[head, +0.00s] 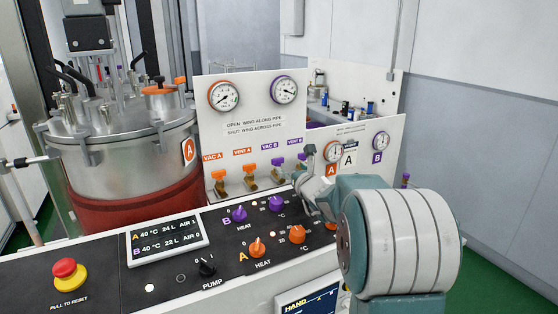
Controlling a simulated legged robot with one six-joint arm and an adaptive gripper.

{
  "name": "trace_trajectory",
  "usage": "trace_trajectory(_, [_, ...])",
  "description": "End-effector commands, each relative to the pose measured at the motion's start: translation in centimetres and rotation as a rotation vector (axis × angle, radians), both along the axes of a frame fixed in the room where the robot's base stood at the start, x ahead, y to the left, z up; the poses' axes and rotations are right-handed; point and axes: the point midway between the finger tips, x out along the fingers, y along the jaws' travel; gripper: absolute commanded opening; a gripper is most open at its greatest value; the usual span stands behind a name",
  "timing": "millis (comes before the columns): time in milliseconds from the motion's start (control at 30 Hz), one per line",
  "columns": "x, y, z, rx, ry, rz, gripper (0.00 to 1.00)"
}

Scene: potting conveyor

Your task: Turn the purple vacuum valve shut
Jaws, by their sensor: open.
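The purple vacuum valve (277,164), under the VAC B label (269,148), sits in the row of valves on the white panel. Its handle looks like a small purple wing; its exact angle is too small to tell. My gripper (304,180) is just right of and below this valve, in front of the panel. It appears apart from the valve and holds nothing that I can see. The gripper is small and partly hidden by my own arm, which also covers the right end of the valve row.
Orange valves VAC A (219,178) and VENT A (250,168) stand left. A sign reads open wing along pipe, shut wing across pipe. Gauges (224,95) are above. Purple and orange knobs (239,214) crowd the console below. A steel vessel (118,150) stands far left.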

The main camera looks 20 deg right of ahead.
Motion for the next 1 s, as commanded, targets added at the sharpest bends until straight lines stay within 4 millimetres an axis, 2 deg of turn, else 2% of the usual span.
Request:
trace_trajectory(100, [2.4,0.5,0.1,-0.005,-0.001,0.005,0.93])
trace_trajectory(333, [5.7,0.6,0.1,-0.007,-0.002,0.005,0.93])
trace_trajectory(500, [6.7,0.2,0.1,-0.004,-0.002,0.004,0.93])
trace_trajectory(767, [6.8,0.3,0.2,-0.005,-0.003,0.004,0.93])
trace_trajectory(867, [6.8,0.4,0.2,-0.006,-0.003,0.004,0.53])
trace_trajectory(900, [6.8,0.4,0.2,-0.006,-0.003,0.004,0.35])
trace_trajectory(933, [6.8,0.5,0.2,-0.006,-0.003,0.004,0.22])
trace_trajectory(967, [6.8,0.5,0.2,-0.006,-0.003,0.004,0.10])
trace_trajectory(1000, [6.8,0.4,0.2,-0.007,-0.003,0.004,0.10])
